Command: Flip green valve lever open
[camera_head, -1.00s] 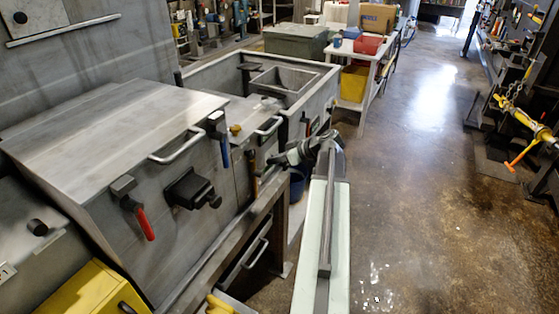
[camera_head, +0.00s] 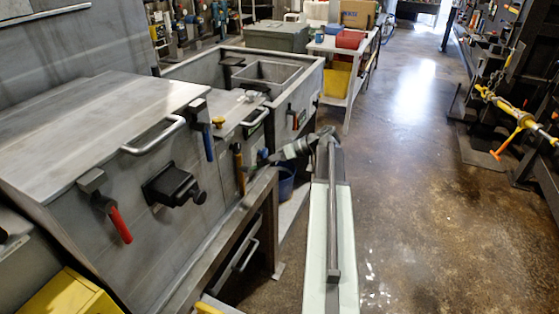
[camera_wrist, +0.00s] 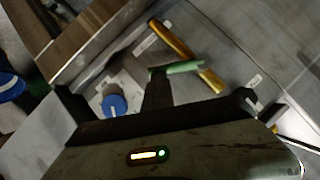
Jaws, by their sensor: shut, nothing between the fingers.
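In the head view my gripper (camera_head: 263,157) is beside the front of the grey machine, right of the yellow handle (camera_head: 239,168). The green lever cannot be made out there.
A blue knob (camera_wrist: 114,104) lies left of my fingers in the wrist view. The machine front carries a red-handled lever (camera_head: 120,225), a blue-handled lever (camera_head: 208,143) and a black latch block (camera_head: 174,186). A blue bucket (camera_head: 286,181) stands below.

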